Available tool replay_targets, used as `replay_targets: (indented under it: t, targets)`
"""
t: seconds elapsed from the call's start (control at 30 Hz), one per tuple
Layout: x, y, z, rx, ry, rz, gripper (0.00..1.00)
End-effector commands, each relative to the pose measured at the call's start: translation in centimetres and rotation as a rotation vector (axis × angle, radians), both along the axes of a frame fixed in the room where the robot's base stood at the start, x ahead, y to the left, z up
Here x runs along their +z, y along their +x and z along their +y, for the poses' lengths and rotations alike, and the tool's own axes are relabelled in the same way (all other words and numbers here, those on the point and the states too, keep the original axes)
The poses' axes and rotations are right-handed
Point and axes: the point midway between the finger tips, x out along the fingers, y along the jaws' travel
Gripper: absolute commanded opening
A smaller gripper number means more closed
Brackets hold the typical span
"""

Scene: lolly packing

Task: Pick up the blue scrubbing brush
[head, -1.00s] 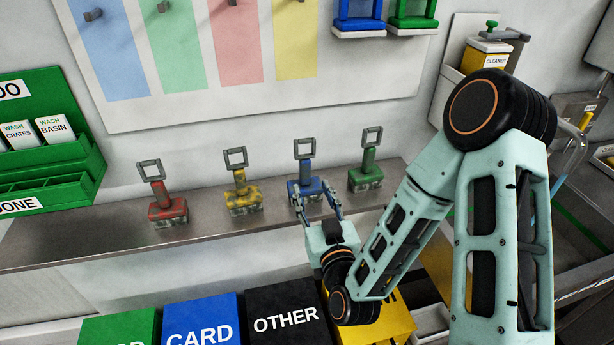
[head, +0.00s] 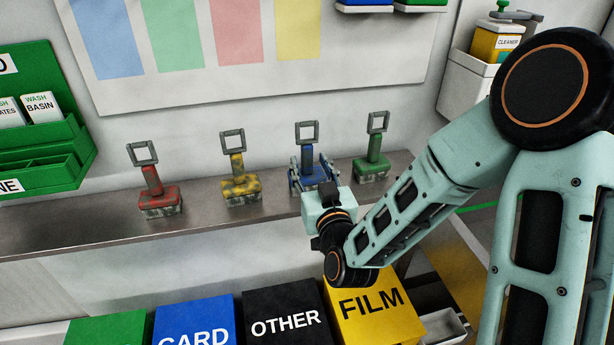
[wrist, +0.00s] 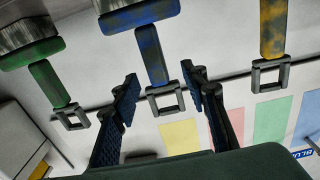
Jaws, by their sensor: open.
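The blue scrubbing brush (head: 309,168) stands upright on the metal shelf, with a blue block, blue stem and grey loop handle. In the wrist view it is upside down, and its blue stem (wrist: 151,55) and grey loop lie between my fingers. My gripper (head: 313,175) is open, with one finger on each side of the brush; in the wrist view the fingers (wrist: 160,85) stand apart, with a gap beside the stem on both sides. My gripper hides part of the brush's lower body in the head view.
A green brush (head: 371,168) stands close on the right of the blue one. A yellow brush (head: 240,186) and a red brush (head: 160,198) stand to the left on the shelf (head: 90,228). Labelled bins, including OTHER (head: 285,318) and FILM (head: 372,308), stand below in front.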

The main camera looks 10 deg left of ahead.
Motion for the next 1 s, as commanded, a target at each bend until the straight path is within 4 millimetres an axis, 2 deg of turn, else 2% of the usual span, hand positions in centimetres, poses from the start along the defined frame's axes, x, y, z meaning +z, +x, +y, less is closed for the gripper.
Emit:
replay_targets:
  t: [0.17, 0.53, 0.83, 0.87, 1.0]
  targets:
    - [0.1, 0.8, 0.3, -0.001, 0.000, 0.001, 0.41]
    - [0.2, 4.9, 1.8, 0.000, 0.002, 0.001, 0.41]
    - [0.1, 5.3, 2.0, 0.001, 0.000, 0.000, 0.41]
    - [0.1, 5.3, 2.0, 0.001, 0.000, 0.000, 0.40]
    - [0.1, 5.3, 2.0, 0.001, 0.000, 0.000, 0.24]
